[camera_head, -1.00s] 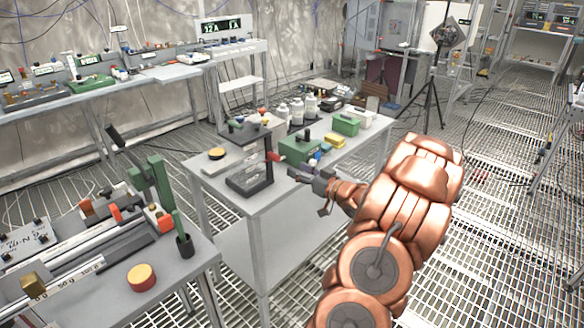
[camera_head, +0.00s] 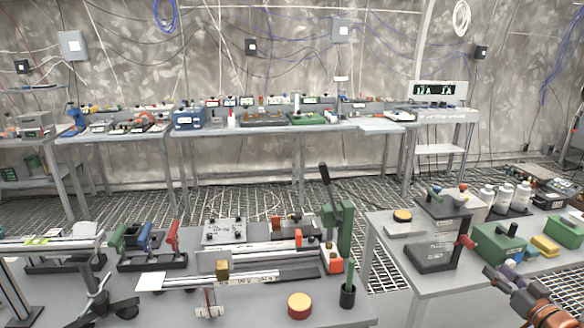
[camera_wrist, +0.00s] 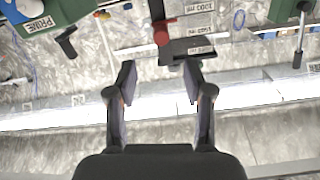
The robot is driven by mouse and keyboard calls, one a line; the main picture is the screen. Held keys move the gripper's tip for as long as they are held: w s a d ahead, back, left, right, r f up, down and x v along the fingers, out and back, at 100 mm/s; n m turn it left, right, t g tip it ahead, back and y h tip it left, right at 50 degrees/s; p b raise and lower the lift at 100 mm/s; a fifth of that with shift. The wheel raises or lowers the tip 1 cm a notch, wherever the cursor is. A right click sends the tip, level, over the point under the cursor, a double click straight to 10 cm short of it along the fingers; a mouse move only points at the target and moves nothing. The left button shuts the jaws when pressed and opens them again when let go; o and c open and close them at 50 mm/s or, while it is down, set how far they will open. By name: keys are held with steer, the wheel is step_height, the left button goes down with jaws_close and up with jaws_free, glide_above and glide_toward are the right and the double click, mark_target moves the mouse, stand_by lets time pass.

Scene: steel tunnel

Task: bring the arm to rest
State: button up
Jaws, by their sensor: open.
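My gripper (camera_wrist: 160,82) is open in the wrist view, its two dark fingers apart with nothing between them. In the head view my gripper (camera_head: 494,276) shows at the lower right, at the near edge of the right-hand table (camera_head: 385,238). It appears just in front of a green box (camera_head: 497,243) there; the exact gap is unclear. My copper-coloured arm is mostly cut off by the lower right corner of that view.
A black-based device with a red knob (camera_head: 466,241) stands left of the green box. A yellow block (camera_head: 545,246) and white bottles (camera_head: 503,199) are near it. The left table (camera_head: 258,312) holds rails, levers and a red-yellow button (camera_head: 299,305). Benches line the wall.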

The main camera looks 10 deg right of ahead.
steer(key=w+a+r+g+h+p, duration=0.1)
steer(key=w+a+r+g+h, duration=0.15)
steer(key=w+a+g, duration=0.35)
steer(key=s+a+r+g+h+p, duration=0.1)
steer(key=s+a+g+p, duration=0.2)
steer(key=a, duration=0.6)
steer(key=s+a+r+n+g+y, duration=0.2)
steer(key=s+a+g, duration=0.8)
steer(key=s+a, duration=1.9)
steer(key=shift+s+r+g+y, duration=0.35)
steer(key=shift+r+y, duration=0.25)
steer(key=shift+y, duration=0.45)
steer(key=shift+c, duration=0.4)
